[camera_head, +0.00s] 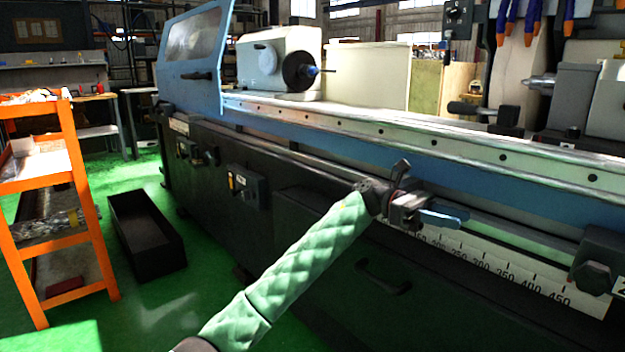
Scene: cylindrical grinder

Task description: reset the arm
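My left arm comes in from the bottom in a green quilted sleeve. My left gripper (448,215) is in front of the cylindrical grinder (310,220), near its front rail and just above the numbered scale (510,278). The blue fingertips point to the right and lie close together in this view. I cannot tell whether there is a gap between them, and I see no object held. My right gripper is out of view.
An orange shelf rack (85,190) stands at the left. A black open bin (145,240) sits on the green floor beside the grinder. The grinder's blue door (195,55) is at the back left. A dark control block (597,262) juts out at the right.

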